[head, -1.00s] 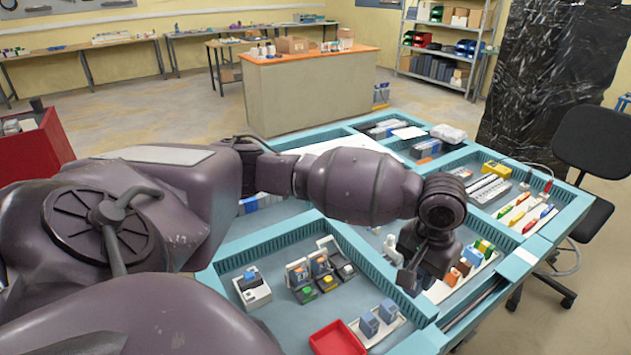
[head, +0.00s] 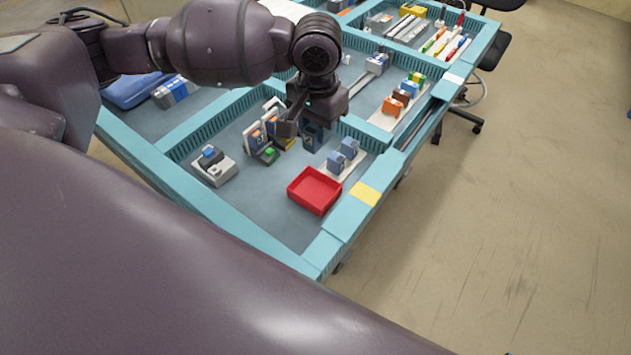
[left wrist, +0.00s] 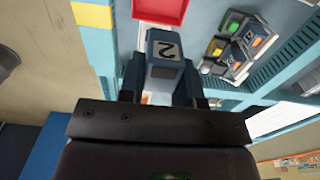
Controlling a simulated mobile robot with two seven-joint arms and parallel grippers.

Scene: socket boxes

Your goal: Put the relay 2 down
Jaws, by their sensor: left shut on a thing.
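Relay 2 (left wrist: 165,50) is a blue-grey block with a "2" on its pale top label, seen in the left wrist view between my fingers. My left gripper (left wrist: 162,80) is shut on it. In the head view my left gripper (head: 308,122) hangs over the near compartment, and the relay (head: 312,137) shows as a dark blue block below it. Whether the relay touches anything underneath cannot be told. My right gripper is not in view.
A red tray (head: 314,191) lies nearby. Two blue relays (head: 342,155) stand on a white strip beside it. Socket boxes (head: 262,137) stand left of my gripper, partly hidden, and a lone socket box (head: 213,168) sits further left. Teal ridged dividers (head: 366,133) edge the compartment.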

